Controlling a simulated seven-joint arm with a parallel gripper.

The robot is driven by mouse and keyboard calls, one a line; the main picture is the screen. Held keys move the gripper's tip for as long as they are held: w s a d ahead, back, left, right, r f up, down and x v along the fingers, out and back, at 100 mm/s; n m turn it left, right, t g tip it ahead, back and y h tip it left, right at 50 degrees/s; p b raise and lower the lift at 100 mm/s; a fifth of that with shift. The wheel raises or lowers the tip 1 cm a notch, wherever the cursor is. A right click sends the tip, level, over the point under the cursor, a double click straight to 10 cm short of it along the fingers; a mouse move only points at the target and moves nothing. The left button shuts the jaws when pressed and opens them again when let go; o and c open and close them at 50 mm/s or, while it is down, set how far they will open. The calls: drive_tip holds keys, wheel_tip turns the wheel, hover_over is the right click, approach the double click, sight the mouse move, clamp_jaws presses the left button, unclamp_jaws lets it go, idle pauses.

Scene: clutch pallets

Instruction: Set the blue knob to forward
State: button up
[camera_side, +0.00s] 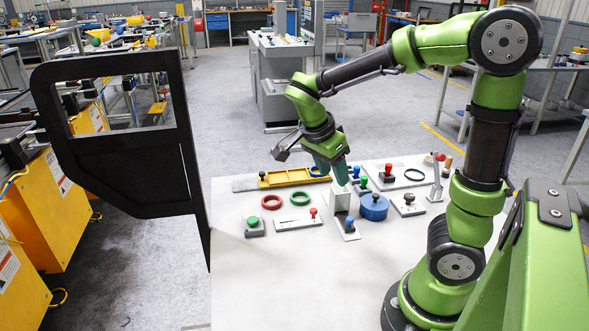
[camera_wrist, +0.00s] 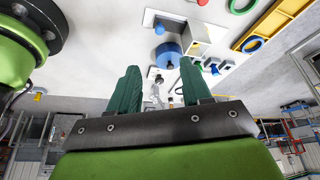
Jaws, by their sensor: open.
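The blue knob (camera_side: 349,221) tops a short stem on a pale plate (camera_side: 347,232) at the front middle of the table. In the wrist view the blue knob (camera_wrist: 160,30) is near the top, beyond the blue cylinder. My gripper (camera_side: 340,178) is above the table, behind the white box and apart from the knob. Its green fingers (camera_wrist: 160,80) are spread in the wrist view with nothing held between them. The knob's exact setting is too small to tell.
A white box (camera_side: 340,199) and a blue cylinder (camera_side: 374,207) stand close behind the knob. A red-knobbed slider plate (camera_side: 298,221) is to its left. Red (camera_side: 271,202) and green (camera_side: 300,198) rings lie left. A yellow tray (camera_side: 290,178) is farther back. The front table area is clear.

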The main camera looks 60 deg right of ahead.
sight(349, 218)
drive_tip(key=shift+m, duration=0.3)
drive_tip(key=x, duration=1.7)
drive_tip(key=shift+r, duration=0.1)
clamp_jaws()
drive_tip(key=shift+w, duration=0.1)
